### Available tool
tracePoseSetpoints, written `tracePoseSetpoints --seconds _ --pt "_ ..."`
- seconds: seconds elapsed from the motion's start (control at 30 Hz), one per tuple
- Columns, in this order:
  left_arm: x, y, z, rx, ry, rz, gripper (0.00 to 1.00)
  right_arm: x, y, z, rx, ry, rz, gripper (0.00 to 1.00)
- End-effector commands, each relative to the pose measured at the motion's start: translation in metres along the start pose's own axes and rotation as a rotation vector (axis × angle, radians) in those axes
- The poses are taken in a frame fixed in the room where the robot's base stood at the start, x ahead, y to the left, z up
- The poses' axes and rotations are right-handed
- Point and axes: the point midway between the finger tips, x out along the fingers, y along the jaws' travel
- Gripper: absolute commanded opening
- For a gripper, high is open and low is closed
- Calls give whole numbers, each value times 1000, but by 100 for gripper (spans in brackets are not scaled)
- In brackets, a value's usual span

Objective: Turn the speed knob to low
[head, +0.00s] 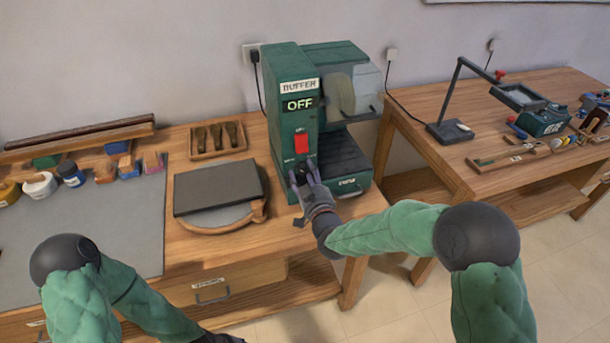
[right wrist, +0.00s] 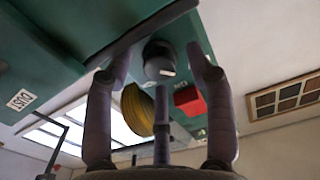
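The green buffer machine (head: 290,85) stands on the wooden bench, with a display reading OFF (head: 300,104) and a red switch (head: 302,144) below it. The dark round knob (right wrist: 160,62) sits on its front panel with a small pale mark. In the right wrist view it lies between the spread fingers of my right gripper (right wrist: 152,68). My right gripper (head: 304,170) is open at the lower front panel; contact with the knob cannot be told. The knob is largely hidden by the fingers in the head view. My left gripper (head: 216,338) is mostly cut off at the bottom edge.
A dark slab (head: 217,187) lies on the bench left of the machine. A wooden tray (head: 218,139) stands behind it. A second table (head: 500,150) with a lamp and tools stands to the right.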

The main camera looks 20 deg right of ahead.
Motion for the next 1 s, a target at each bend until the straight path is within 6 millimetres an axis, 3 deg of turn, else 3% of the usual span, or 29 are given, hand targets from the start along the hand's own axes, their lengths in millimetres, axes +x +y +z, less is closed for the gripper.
tracePoseSetpoints --seconds 0.27,0.7,1.0 --pt "0 0 0 0 0 0 40 -12 0 1 1 -4 0 56" --pt "0 0 0 0 0 0 40 -69 0 0 0 -1 -1 56" --pt "0 0 0 0 0 0 40 -80 0 1 0 -1 -1 56"
